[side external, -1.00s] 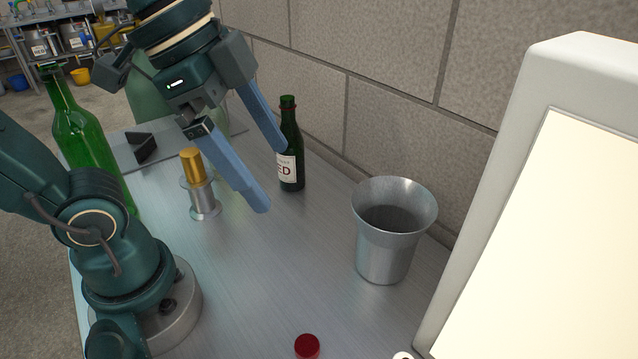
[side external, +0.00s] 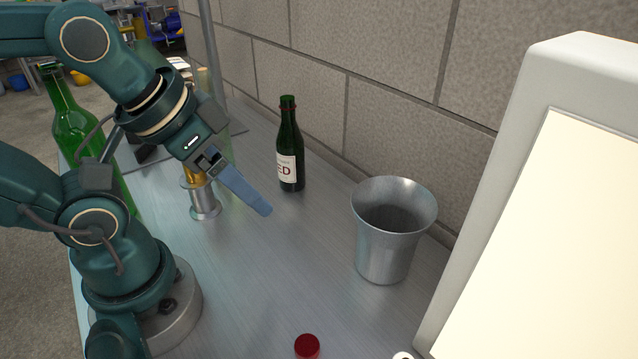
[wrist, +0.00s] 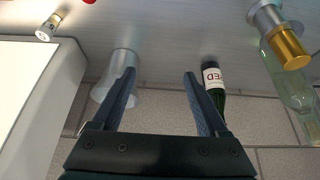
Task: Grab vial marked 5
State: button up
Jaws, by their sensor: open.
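A small vial (wrist: 49,26) with a pale label lies or stands at the top left of the wrist view, close to the lit panel; any number on it is too small to read. In the side view, a white rounded top (side external: 403,356) at the bottom edge may be the same vial, mostly cut off. My gripper (wrist: 159,74) is open and empty, above the table and well away from the vial. In the side view only one blue finger (side external: 244,190) shows clearly.
A metal bucket (side external: 385,240) stands mid-table, a dark green labelled bottle (side external: 289,150) near the wall. A gold-topped metal piece (side external: 205,203) is beside my gripper. A tall green bottle (side external: 75,120) is left, a red cap (side external: 307,346) in front, a lit panel (side external: 560,230) right.

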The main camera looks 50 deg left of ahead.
jog(key=shift+d, duration=0.1)
jog(key=s+d+f+n+g+h, duration=0.15)
jog(key=d+n+g+h, duration=0.3)
jog(key=d, duration=0.45)
jog(key=d+f+n+g+h, duration=0.25)
jog(key=d+g+h, duration=0.3)
jog(key=d, duration=0.45)
jog(key=w+d+f+n+t+h, duration=0.1)
jog(key=w+f+n, duration=0.1)
jog(key=f+n, duration=0.1)
jog(key=w+d+f+n+t+h, duration=0.1)
jog(key=w+f+n+t, duration=0.1)
jog(key=f+n, duration=0.1)
jog(key=w+d+f+n+t+h, duration=0.1)
jog(key=w+f+n, duration=0.1)
jog(key=n, duration=0.3)
jog(key=shift+w+f+h, duration=0.3)
jog(key=shift+w+f, duration=0.05)
jog(key=shift+f, duration=0.45)
jog(key=shift+x, duration=2.5)
grip_shut()
